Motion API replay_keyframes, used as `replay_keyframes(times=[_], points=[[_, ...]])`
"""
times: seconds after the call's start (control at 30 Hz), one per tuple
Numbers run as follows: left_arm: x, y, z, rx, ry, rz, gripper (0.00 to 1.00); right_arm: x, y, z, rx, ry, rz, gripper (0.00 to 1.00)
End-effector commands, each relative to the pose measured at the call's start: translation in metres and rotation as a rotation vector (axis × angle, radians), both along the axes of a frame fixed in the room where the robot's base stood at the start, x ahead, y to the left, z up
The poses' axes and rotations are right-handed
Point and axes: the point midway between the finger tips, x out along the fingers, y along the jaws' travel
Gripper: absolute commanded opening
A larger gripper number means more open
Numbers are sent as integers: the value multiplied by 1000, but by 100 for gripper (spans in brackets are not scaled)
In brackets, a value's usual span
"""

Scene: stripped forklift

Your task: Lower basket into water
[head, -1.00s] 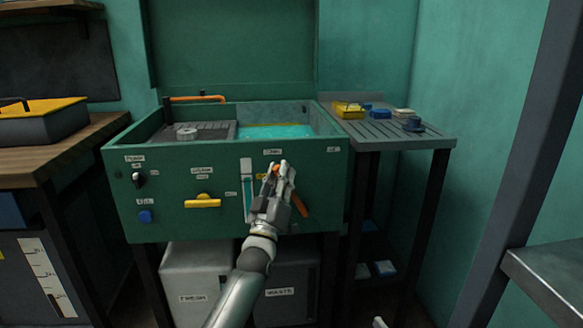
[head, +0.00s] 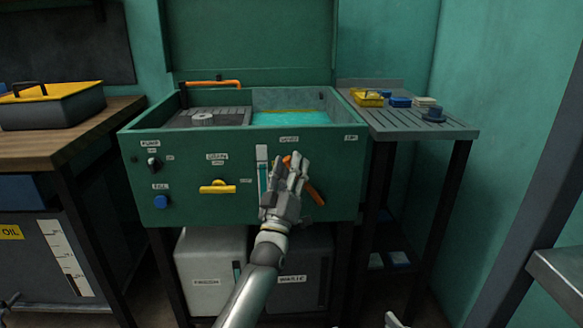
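A green wash tank (head: 340,185) stands ahead, with turquoise water (head: 290,119) in its right half. A grey slatted rack or basket (head: 222,117) with a round metal part (head: 202,119) on it sits in the left half. An orange bar handle (head: 212,83) rises behind it. An orange lever (head: 316,195) slants across the tank's front panel. My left gripper (head: 296,162) is in front of this lever and hides its middle. I cannot tell whether its fingers grip the lever. A pale piece at the bottom edge may be my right gripper (head: 394,320).
A side rack (head: 440,130) at right holds a small yellow basket (head: 368,97). A wooden bench (head: 80,140) with a yellow-topped container (head: 60,105) stands left.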

Motion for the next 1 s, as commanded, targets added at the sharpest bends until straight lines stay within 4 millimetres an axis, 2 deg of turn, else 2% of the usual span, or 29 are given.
replay_keyframes(times=[0.27, 0.43, 1.0], points=[[-1, -1, 2, 2, -4, -1, 42, 0, 1, 0, 0, 1, 2, 84], [-8, 2, -4, 3, -3, 0, 42, 0, 1, 0, 0, 1, 2, 84], [-85, 25, -58, 3, -2, 0, 42, 0, 0, 0, 0, 0, 1, 84]])
